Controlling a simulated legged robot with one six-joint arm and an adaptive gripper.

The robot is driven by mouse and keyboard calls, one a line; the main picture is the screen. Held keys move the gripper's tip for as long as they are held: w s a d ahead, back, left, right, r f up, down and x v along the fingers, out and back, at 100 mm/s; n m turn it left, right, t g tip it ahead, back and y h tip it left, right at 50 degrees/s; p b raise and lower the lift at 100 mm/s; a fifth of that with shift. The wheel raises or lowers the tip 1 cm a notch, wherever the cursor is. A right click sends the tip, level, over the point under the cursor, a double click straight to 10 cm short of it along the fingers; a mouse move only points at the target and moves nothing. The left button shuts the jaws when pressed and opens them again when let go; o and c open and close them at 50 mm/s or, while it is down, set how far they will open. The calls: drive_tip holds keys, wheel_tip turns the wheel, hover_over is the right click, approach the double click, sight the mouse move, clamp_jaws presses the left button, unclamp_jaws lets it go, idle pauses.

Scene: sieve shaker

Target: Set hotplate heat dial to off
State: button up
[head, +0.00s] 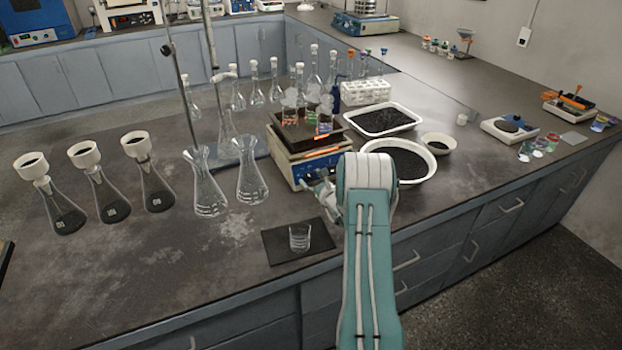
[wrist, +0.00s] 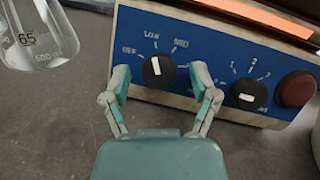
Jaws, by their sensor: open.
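The hotplate (head: 297,170) has a blue front panel (wrist: 215,62) that fills the upper part of the wrist view. A black dial (wrist: 157,71) with a white mark sits among the labels OFF, LOW and MID. Its mark points up, roughly at LOW, with OFF to its upper left. A second black dial (wrist: 249,96) with numbers is to the right, its white mark lying nearly sideways. My gripper (wrist: 161,78) is open, its fingers on either side of the OFF/LOW/MID dial; contact cannot be told. In the head view my gripper (head: 322,187) is at the hotplate's front, partly hidden by my arm.
A red round button (wrist: 297,89) is right of the dials. A glass flask (wrist: 40,38) stands left of the panel. Small beakers with coloured contents sit on the hotplate top. A beaker (head: 299,238) on a dark mat is in front. Black-filled trays (head: 425,158) are to the right.

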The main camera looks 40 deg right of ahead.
drive_tip(key=shift+w, duration=0.1)
clamp_jaws()
drive_tip(key=shift+n, duration=0.5)
drive_tip(key=n+y, duration=0.1)
drive_tip(key=n, duration=0.1)
drive_tip(key=n+g+y, duration=0.1)
drive_tip(key=n, duration=0.2)
drive_tip(key=shift+r+n+y, duration=0.1)
drive_tip(key=shift+n+y, duration=0.2)
drive_tip(key=shift+y, duration=0.1)
drive_tip(key=shift+n+g+y, duration=0.3)
drive_tip(key=shift+n+g, duration=0.15)
drive_tip(key=shift+n, duration=0.8)
drive_tip(key=shift+n+g+y, duration=0.3)
drive_tip(key=shift+n+g, duration=0.15)
drive_tip(key=shift+n, duration=0.8)
unclamp_jaws()
drive_tip(key=shift+w, duration=0.1)
